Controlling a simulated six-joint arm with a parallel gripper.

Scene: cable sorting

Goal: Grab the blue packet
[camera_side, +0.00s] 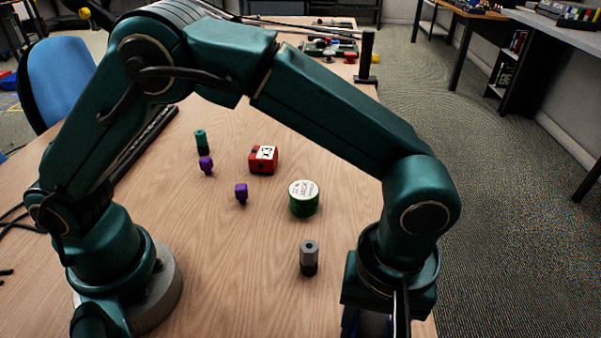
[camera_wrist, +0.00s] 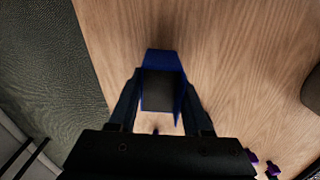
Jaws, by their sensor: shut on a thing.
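The blue packet (camera_wrist: 164,59) is a blue block with a dark panel, between the fingers of my gripper (camera_wrist: 160,92) in the wrist view. My gripper is shut on it, with one finger on each side. In the side view a small blue part of the packet (camera_side: 374,325) shows between the fingers at the bottom edge, near the table's right edge. The rest of it is cut off there. I cannot tell whether it touches the table.
A grey and black cylinder (camera_side: 309,258) stands left of my gripper. A green round tin (camera_side: 303,199), a red box (camera_side: 263,159), two purple pieces (camera_side: 241,193) and a teal cylinder (camera_side: 202,142) stand farther back. Bare wood lies between them.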

